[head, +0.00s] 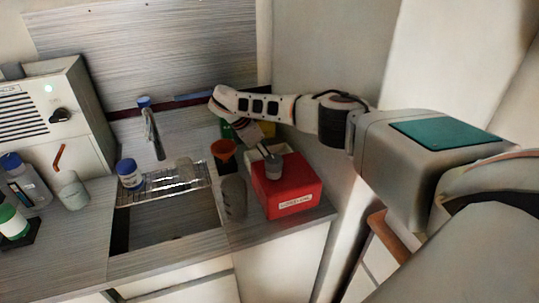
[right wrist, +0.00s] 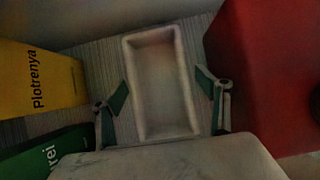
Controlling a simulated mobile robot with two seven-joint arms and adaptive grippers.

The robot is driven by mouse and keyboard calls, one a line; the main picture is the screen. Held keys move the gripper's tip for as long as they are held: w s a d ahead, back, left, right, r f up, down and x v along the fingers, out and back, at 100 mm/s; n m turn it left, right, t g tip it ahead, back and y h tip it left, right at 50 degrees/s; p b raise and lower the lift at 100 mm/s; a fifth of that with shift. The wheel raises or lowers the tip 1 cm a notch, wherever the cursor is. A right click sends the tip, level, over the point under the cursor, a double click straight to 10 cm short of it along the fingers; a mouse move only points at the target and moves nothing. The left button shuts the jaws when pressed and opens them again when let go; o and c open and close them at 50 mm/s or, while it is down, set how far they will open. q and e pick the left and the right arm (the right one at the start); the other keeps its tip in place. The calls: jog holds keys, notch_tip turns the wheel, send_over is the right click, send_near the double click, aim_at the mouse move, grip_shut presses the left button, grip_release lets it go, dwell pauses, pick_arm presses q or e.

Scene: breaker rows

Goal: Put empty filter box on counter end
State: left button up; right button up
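A pale, open, empty box (right wrist: 138,90) lies on the counter in the right wrist view, with its hollow inside facing up. I take it for the empty filter box; in the head view I cannot make it out clearly. My right gripper (right wrist: 161,78) is open, with one finger on each side of the box's long walls. A narrow gap seems to show on both sides. In the head view my right arm reaches over the back right of the counter (head: 245,232), and its fingers are not clear there. My left gripper is not in view.
A red box (head: 290,190) stands close beside the pale box, also in the right wrist view (right wrist: 265,80). A yellow box (right wrist: 38,80) and a green box (right wrist: 45,152) stand on the other side. An orange funnel (head: 223,150), a grey bottle (head: 234,197) and the sink (head: 170,222) are left.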

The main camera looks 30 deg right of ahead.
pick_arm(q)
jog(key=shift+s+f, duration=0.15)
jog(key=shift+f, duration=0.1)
pick_arm(e)
jog(key=shift+r, duration=0.15)
jog(key=shift+w+a+r, duration=0.1)
jog(key=shift+r, duration=0.15)
pick_arm(q)
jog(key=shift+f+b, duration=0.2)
jog(key=shift+b, duration=0.15)
pick_arm(e)
jog(key=v, duration=1.1)
jog(key=shift+a+r, duration=0.1)
jog(key=shift+r, duration=0.05)
